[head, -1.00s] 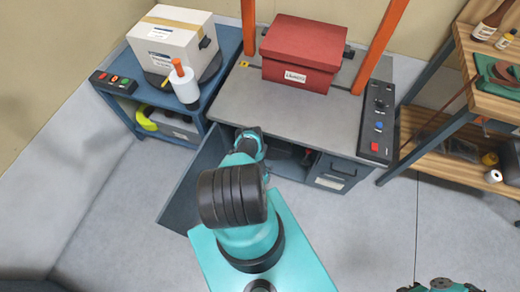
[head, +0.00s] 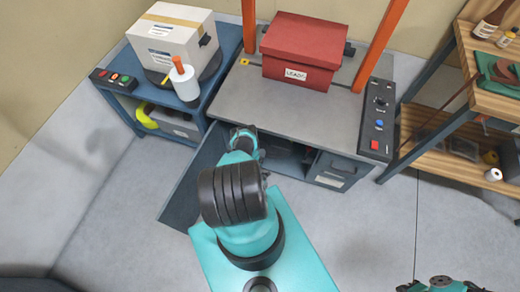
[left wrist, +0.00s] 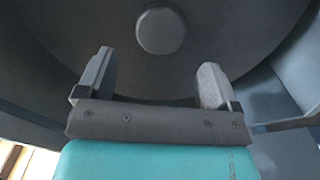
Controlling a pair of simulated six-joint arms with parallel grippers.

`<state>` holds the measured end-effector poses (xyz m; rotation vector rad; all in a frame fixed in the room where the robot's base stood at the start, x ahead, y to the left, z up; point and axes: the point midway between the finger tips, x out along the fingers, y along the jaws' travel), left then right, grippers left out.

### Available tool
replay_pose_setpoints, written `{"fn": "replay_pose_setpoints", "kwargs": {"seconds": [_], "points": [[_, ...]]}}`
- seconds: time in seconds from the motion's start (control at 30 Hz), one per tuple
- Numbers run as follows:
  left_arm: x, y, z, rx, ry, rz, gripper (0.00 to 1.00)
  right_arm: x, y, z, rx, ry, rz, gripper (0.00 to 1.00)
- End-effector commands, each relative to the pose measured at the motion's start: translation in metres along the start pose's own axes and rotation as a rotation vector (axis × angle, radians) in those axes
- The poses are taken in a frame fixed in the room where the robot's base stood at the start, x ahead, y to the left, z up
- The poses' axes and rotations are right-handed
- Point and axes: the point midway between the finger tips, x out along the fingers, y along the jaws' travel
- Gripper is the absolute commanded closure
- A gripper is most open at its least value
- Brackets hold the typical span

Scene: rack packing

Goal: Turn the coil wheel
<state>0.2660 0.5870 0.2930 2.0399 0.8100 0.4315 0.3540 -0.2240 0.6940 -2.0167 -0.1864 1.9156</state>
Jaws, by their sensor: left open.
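A large dark round disc with a raised round hub, which looks like the coil wheel (left wrist: 225,45), fills the upper part of the left wrist view. My left gripper (left wrist: 155,82) is open in front of it, with nothing between its two fingers. The gap between the fingers and the disc is hard to judge. In the head view, my left arm's far end (head: 243,138) is at the open cabinet under the grey workbench (head: 235,101). I cannot make out the wheel there.
The cabinet's open door (head: 190,187) stands left of my arm. A red box (head: 300,55) sits on the bench between orange posts. A white box (head: 170,45) and a white roll (head: 181,85) are on the blue stand at left. A wooden shelf (head: 455,172) stands at right.

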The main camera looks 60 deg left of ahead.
Motion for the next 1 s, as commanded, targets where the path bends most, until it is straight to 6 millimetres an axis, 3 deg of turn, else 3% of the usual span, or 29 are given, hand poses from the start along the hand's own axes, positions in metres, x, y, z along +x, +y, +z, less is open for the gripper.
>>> {"fn": "replay_pose_setpoints", "kwargs": {"seconds": [0.53, 0.7, 1.0], "points": [[-0.103, -0.001, 0.000, -0.001, 0.000, -0.003, 0.14, 0.000, 0.000, 0.000, 0.000, 0.000, 0.000, 1.00], [-0.117, 0.000, 0.000, 0.000, 0.000, 0.000, 0.14, 0.000, 0.000, 0.000, 0.000, 0.000, 0.000, 1.00], [-0.119, 0.000, 0.000, 0.000, -0.001, 0.001, 0.14, 0.000, 0.000, 0.000, 0.000, 0.000, 0.000, 1.00]]}}
